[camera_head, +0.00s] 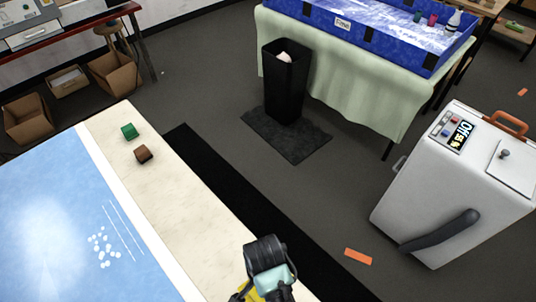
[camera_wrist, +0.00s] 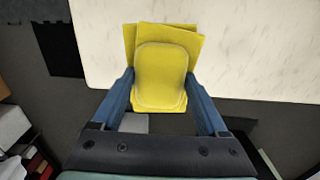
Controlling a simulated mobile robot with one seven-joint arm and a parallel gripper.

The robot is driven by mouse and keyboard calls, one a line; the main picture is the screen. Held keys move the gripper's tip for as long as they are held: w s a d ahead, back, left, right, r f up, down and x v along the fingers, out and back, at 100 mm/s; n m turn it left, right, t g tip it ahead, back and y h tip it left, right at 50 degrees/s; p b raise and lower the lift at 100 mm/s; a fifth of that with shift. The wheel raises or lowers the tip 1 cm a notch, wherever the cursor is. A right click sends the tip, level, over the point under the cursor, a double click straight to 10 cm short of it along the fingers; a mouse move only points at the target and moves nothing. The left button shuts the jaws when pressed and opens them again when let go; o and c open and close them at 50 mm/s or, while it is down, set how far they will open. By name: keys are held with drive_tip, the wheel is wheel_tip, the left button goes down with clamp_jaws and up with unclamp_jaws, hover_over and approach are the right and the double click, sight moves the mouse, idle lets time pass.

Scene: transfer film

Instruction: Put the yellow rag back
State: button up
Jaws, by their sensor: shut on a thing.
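The yellow rag (camera_wrist: 161,75) is between the two blue fingers of my gripper (camera_wrist: 160,90) in the wrist view. The gripper is shut on it. The rag looks like a folded, layered yellow cloth with a rounded pad on top, and its far part overlaps the edge of the pale tabletop (camera_wrist: 240,50). I cannot tell whether it touches the table. In the head view, a small piece of the yellow rag (camera_head: 250,293) shows at the bottom edge beside my wrist, and most of it is hidden or out of frame.
The pale table (camera_head: 185,195) holds a green block (camera_head: 129,131), a brown block (camera_head: 143,154) and a blue sheet (camera_head: 60,220). A black bin (camera_head: 285,85) stands on a dark mat. A white machine (camera_head: 440,190) stands at right. A blue tray (camera_head: 400,45) sits on a cloth-covered table.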

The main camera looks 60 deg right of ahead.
wheel_tip(320, 180, down, 4)
drive_tip(key=shift+w+a+r, duration=0.1)
drive_tip(key=shift+w+r, duration=0.05)
drive_tip(key=shift+r, duration=0.05)
drive_tip(key=shift+f, duration=1.95)
drive_tip(key=shift+f+b, duration=0.1)
drive_tip(key=shift+b, duration=0.2)
drive_tip(key=o, duration=1.1)
wheel_tip(320, 180, up, 12)
drive_tip(key=shift+r+p, duration=0.1)
drive_tip(key=shift+p, duration=0.5)
